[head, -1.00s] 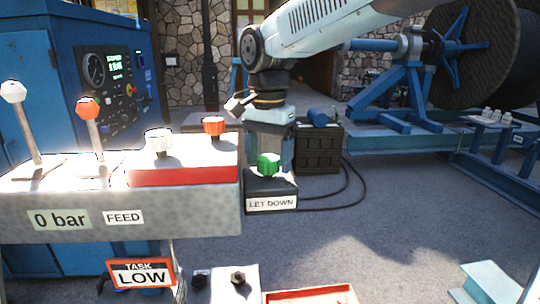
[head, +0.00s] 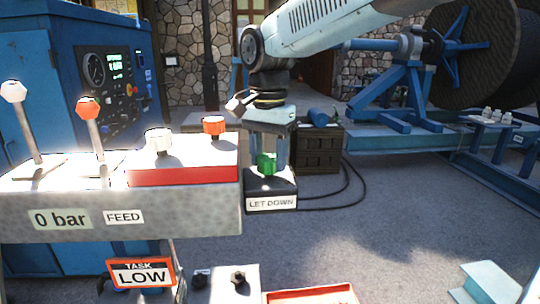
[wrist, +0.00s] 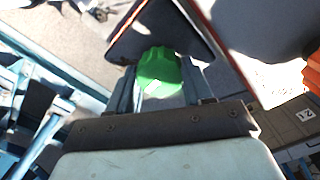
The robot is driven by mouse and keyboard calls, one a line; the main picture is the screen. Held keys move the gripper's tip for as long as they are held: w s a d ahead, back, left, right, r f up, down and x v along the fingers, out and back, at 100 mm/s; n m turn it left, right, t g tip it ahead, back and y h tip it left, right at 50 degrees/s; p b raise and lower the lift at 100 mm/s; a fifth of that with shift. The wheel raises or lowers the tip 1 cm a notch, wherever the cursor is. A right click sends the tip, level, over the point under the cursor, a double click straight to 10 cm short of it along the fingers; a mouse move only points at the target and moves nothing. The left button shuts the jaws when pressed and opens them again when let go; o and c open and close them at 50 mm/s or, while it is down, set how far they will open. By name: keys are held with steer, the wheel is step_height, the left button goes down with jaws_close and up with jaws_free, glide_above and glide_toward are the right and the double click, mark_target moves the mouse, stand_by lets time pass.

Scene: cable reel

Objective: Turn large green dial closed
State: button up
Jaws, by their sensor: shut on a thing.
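The green dial (head: 267,164) sits on a dark box with a white "LET DOWN" label (head: 271,203), right of the control console. My gripper (head: 267,158) points straight down over the box, with its fingers on both sides of the dial. In the wrist view the green dial (wrist: 160,68) lies between the two fingers of my gripper (wrist: 160,82), which is shut on it. The fingers hide part of the dial's sides in the head view.
The console (head: 120,210) at left carries levers, a white knob (head: 158,140) and a red knob (head: 214,126) close to my gripper. A dark crate (head: 318,148) stands behind, with black cables beside it. Open floor lies to the right.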

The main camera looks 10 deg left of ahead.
mark_target(269, 157)
steer(key=shift+n, duration=0.3)
steer(key=n, duration=0.3)
steer(key=shift+n, duration=0.4)
steer(key=n, duration=0.4)
steer(key=shift+n, duration=0.3)
steer(key=n, duration=0.4)
steer(key=shift+n, duration=2.2)
steer(key=shift+w, duration=0.1)
steer(key=o, duration=1)
steer(key=shift+o, duration=0.2)
steer(key=shift+r, duration=0.15)
step_height(269, 157, up, 14)
steer(key=shift+f, duration=0.25)
